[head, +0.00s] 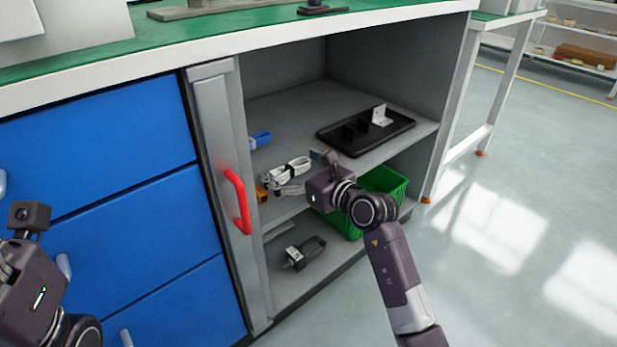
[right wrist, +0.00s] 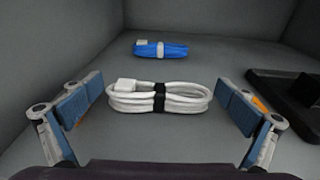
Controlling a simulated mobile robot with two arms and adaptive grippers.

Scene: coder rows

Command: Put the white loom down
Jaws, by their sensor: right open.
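The white loom (right wrist: 160,98) is a coiled white cable with a black band and a white plug. It lies on the grey upper shelf of the open cabinet and also shows in the head view (head: 288,170). My right gripper (right wrist: 160,104) is open, with one blue-padded finger on each side of the loom and a visible gap at both sides. In the head view my right gripper (head: 277,185) reaches into the cabinet at the shelf's front. My left arm shows at the lower left edge; its fingers are not in view.
A blue loom (right wrist: 160,49) lies farther back on the shelf. A black tray (head: 350,148) with a white bracket (head: 381,116) stands to the right. Below are a green crate (head: 385,183) and a dark device (head: 304,252). A door with a red handle (head: 237,201) stands left.

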